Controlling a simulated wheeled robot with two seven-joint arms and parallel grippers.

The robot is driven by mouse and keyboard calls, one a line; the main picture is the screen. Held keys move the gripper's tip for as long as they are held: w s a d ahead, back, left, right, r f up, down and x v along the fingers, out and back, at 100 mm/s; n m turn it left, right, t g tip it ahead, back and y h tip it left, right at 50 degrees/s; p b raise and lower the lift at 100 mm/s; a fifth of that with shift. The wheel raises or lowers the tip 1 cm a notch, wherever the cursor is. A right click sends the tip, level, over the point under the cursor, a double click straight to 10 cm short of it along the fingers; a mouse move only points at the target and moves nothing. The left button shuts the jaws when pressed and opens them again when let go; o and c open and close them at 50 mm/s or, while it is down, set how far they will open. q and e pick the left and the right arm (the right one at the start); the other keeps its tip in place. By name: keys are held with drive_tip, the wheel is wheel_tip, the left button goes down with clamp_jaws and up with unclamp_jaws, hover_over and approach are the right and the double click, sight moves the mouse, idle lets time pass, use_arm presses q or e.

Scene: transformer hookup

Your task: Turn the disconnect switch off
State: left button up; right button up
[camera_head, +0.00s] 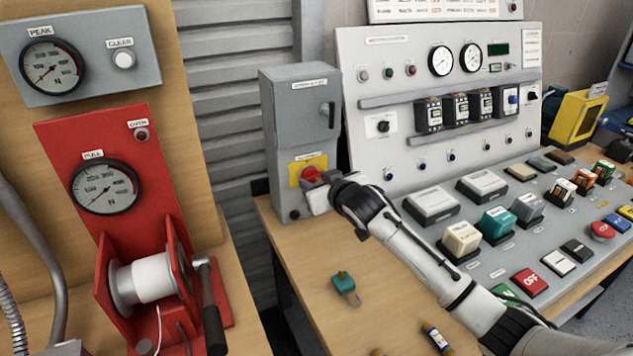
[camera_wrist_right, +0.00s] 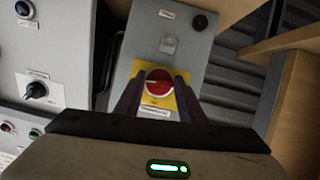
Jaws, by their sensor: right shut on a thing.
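The disconnect switch is a red rotary knob (camera_head: 309,174) on a yellow plate (camera_head: 322,161), low on the front of a grey upright box (camera_head: 285,120). My right gripper (camera_head: 317,178) reaches it from the right and is shut on the knob. In the right wrist view the red knob (camera_wrist_right: 158,83) sits between the two dark fingers (camera_wrist_right: 155,95), with the yellow plate (camera_wrist_right: 150,102) behind it. The fingers partly hide the knob in the head view. My left gripper is not in view.
A sloped control desk (camera_head: 500,215) with several buttons and blocks lies right of the box, below a meter panel (camera_head: 390,75). A green padlock (camera_head: 345,284) lies on the wooden bench (camera_head: 310,285). A red winch stand (camera_head: 95,190) with a white spool (camera_head: 150,280) stands at left.

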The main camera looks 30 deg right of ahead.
drive_tip(key=n+h+b, duration=0.1)
drive_tip(key=n, duration=0.2)
drive_tip(key=n+t+h+b, duration=0.1)
drive_tip(key=n+h, duration=0.1)
drive_tip(key=n, duration=0.1)
drive_tip(key=n+h+b, duration=0.1)
drive_tip(key=n+h, duration=0.1)
drive_tip(key=shift+a+f+n, duration=0.2)
drive_tip(key=shift+f+n, duration=0.2)
drive_tip(key=n+t+h+b, duration=0.1)
drive_tip(key=n+b, duration=0.2)
drive_tip(key=shift+n, duration=0.3)
drive_tip(key=shift+r+t, duration=0.1)
drive_tip(key=shift+t, duration=0.2)
drive_tip(key=o, duration=1)
drive_tip(key=shift+o, duration=0.2)
drive_tip(key=v, duration=1)
drive_tip(key=shift+a, duration=0.15)
